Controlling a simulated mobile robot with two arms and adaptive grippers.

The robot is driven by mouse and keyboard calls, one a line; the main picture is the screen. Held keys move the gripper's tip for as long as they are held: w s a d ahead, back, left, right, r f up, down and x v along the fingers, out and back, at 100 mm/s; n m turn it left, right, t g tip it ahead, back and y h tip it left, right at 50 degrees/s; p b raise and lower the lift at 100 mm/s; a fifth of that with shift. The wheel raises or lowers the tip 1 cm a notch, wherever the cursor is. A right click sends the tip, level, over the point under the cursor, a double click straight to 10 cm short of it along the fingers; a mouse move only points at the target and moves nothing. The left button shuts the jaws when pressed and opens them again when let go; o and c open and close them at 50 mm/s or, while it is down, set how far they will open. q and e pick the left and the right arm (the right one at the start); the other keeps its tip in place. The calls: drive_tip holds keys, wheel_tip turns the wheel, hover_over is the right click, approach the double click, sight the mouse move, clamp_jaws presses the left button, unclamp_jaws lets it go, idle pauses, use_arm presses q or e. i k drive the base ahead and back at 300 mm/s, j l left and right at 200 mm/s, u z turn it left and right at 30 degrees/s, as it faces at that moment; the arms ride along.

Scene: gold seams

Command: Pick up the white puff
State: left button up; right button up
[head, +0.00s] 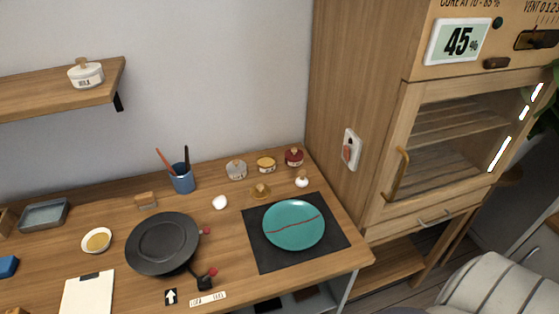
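A small round white puff (220,202) lies on the wooden worktop, between the black round stand and the dark mat. Nothing touches it. A second small white object (302,182) with a tan top sits near the back right of the worktop, behind the mat; it is too small to tell exactly what it is. Neither of my grippers is in the head view.
A teal plate (293,226) with a red seam lies on a dark mat (262,257). The black stand (163,243) with red-tipped parts is left of the puff. Small jars (236,170) and a blue pen cup (181,180) stand behind. A wooden cabinet (360,60) rises at right.

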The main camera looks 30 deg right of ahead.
sight(302, 182)
drive_tip(key=j+z, duration=0.55)
drive_tip(key=z, duration=0.15)
